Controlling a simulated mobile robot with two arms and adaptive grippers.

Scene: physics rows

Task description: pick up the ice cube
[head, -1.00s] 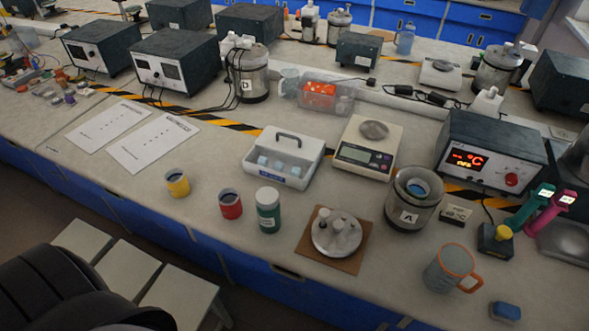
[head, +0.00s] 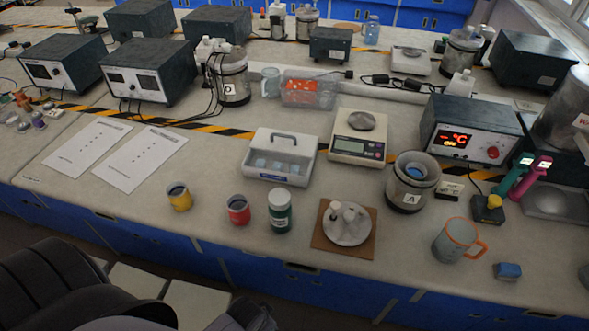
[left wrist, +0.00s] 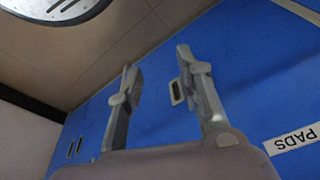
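Several pale blue ice cubes (head: 260,162) sit in the white box (head: 300,180) with a dark handle, at the middle of the bench in the head view. My left arm shows at the lower left of the head view, low in front of the bench and well apart from the box. My left gripper (left wrist: 157,78) is open and empty in the left wrist view, facing the blue cabinet front. No ice cube shows in that view. My right gripper is in neither view.
A yellow cup (head: 179,197), a red cup (head: 238,210) and a green jar (head: 280,212) stand in front of the box. A balance (head: 345,148) stands to its right. A round metal piece lies on a brown board (head: 328,242). Paper sheets (head: 139,160) lie left.

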